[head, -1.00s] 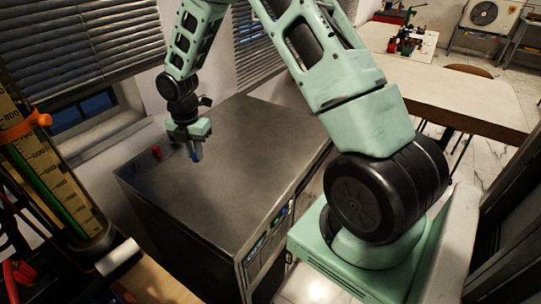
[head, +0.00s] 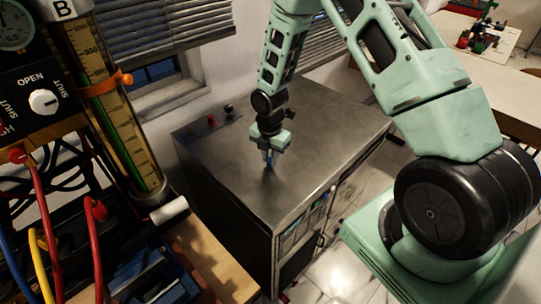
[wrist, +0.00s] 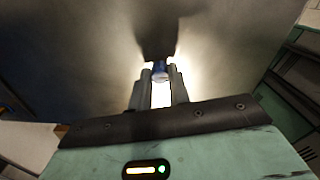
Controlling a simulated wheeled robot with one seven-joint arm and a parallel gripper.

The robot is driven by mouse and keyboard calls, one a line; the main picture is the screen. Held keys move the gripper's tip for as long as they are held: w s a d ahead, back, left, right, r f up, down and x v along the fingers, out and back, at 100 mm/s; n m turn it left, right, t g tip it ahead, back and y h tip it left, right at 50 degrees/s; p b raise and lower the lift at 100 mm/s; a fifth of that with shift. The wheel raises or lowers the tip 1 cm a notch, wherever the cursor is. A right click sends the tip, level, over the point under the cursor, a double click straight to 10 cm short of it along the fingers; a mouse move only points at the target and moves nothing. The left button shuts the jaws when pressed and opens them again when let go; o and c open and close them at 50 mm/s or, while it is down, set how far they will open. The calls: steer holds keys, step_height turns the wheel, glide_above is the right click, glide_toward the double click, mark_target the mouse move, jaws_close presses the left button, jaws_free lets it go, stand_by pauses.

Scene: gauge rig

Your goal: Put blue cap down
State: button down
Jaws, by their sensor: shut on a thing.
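My gripper (head: 269,157) points down over the dark metal top of a cabinet (head: 320,120). It is shut on the small blue cap (head: 270,166), which shows below the fingers in the head view. In the wrist view the blue cap (wrist: 160,68) sits between the two grey fingertips of my gripper (wrist: 160,80). The cap is at or just above the cabinet top; I cannot tell whether it touches. A dark gripper shadow meets it in the wrist view.
A small red thing (head: 211,121) and a dark one (head: 229,109) stand near the cabinet's back left edge. A gauge rig with a tall tube (head: 115,105), a white knob (head: 43,102) and coloured cables is at left. The cabinet top around my gripper is clear.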

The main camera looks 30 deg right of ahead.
mark_target(270, 159)
steer(key=shift+f, duration=0.35)
steer(key=shift+f, duration=0.15)
steer(key=c, duration=1.3)
jaws_free()
step_height(270, 159, up, 12)
steer(key=b, duration=0.2)
steer(key=s+a+r+m, duration=0.3)
steer(key=s+a+r, duration=0.15)
steer(key=a, duration=0.25)
steer(key=s+a+r+m, duration=0.3)
steer(key=s+a+r, duration=0.1)
steer(key=s+a, duration=0.15)
steer(key=s+a+r+m, duration=0.1)
steer(key=s+a+m, duration=0.1)
steer(key=s, duration=0.3)
steer(key=s+a+r+m, duration=0.1)
steer(key=s+a+m, duration=0.2)
steer(key=s, duration=0.3)
steer(key=s+a+r+m, duration=0.2)
steer(key=s+m, duration=0.2)
steer(key=s, duration=0.2)
steer(key=shift+a+y, duration=0.15)
steer(key=shift+y, duration=0.15)
